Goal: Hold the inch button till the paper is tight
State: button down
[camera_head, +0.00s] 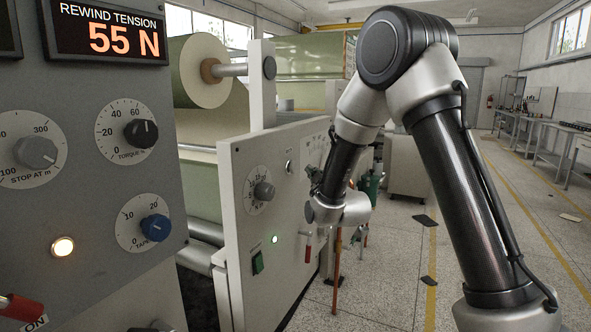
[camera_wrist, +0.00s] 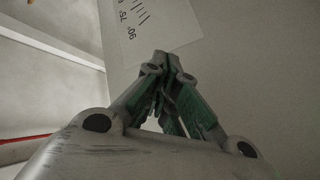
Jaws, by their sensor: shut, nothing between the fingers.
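The rewind tension display (camera_head: 109,38) reads 55 N in the head view. The pale paper roll (camera_head: 200,75) sits on its shaft behind the light machine panel (camera_head: 240,200), and a paper web hangs below it. My gripper shows in the wrist view (camera_wrist: 168,62) with its fingers shut and empty. Its tips are close to a pale surface by a white scale label (camera_wrist: 150,30) marked 90 and 75. I cannot tell whether they touch it. In the head view my wrist is at the panel's far part and hides the contact area. No button marked inch can be made out.
A grey console (camera_head: 80,220) with knobs stands close at left. The floor at right (camera_head: 480,260) is mostly open.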

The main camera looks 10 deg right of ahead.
jog(key=shift+w+a, duration=0.55)
jog(key=shift+a, duration=0.3)
dwell(0.9)
jog(key=shift+w+a, duration=0.25)
jog(key=shift+a, duration=0.05)
jog(key=shift+w+a, duration=0.3)
jog(key=shift+a, duration=0.15)
dwell(1.7)
jog(key=shift+s+d, duration=0.1)
jog(key=shift+d, duration=0.05)
dwell(2.2)
jog(key=shift+s+d, duration=0.45)
jog(key=shift+d, duration=0.15)
jog(key=shift+s+d, duration=0.75)
jog(key=shift+d, duration=0.3)
jog(key=shift+s+d, duration=0.75)
jog(key=shift+d, duration=0.25)
